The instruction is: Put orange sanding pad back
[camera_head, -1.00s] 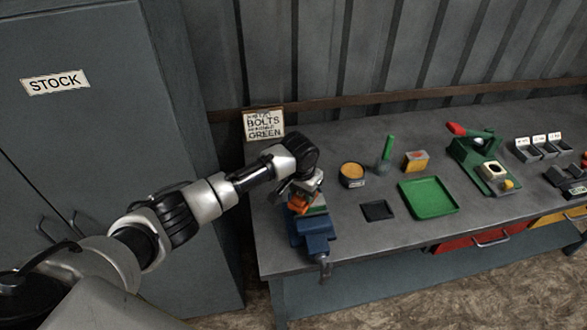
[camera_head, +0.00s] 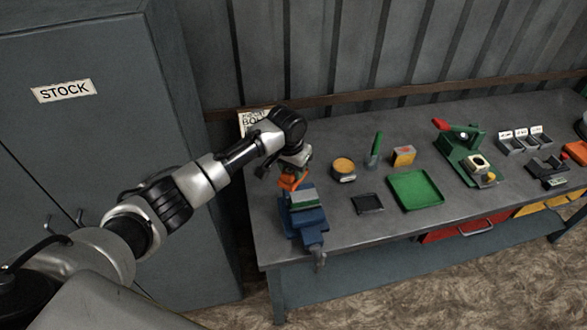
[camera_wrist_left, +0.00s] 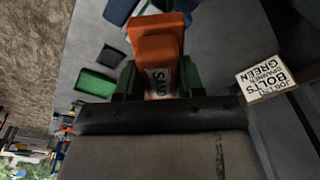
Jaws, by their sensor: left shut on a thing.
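The orange sanding pad (camera_head: 292,182) is in my left gripper (camera_head: 294,164), above the back end of the blue vise (camera_head: 312,238). In the left wrist view the pad (camera_wrist_left: 157,45) sticks out between the green fingers of my left gripper (camera_wrist_left: 158,80), which are shut on it. A label reading "SAND" shows partly on the pad. The vise holds a grey and green block (camera_head: 302,200). A black square tray (camera_head: 367,203) lies empty on the bench, right of the vise. My right gripper is not in view.
Right of the vise stand a round yellow-topped tin (camera_head: 343,168), a green brush-like tool (camera_head: 376,150), an orange and yellow box (camera_head: 404,156) and an empty green tray (camera_head: 416,190). A bolts sign (camera_head: 252,121) stands at the bench's back left. The stock cabinet (camera_head: 80,160) is left.

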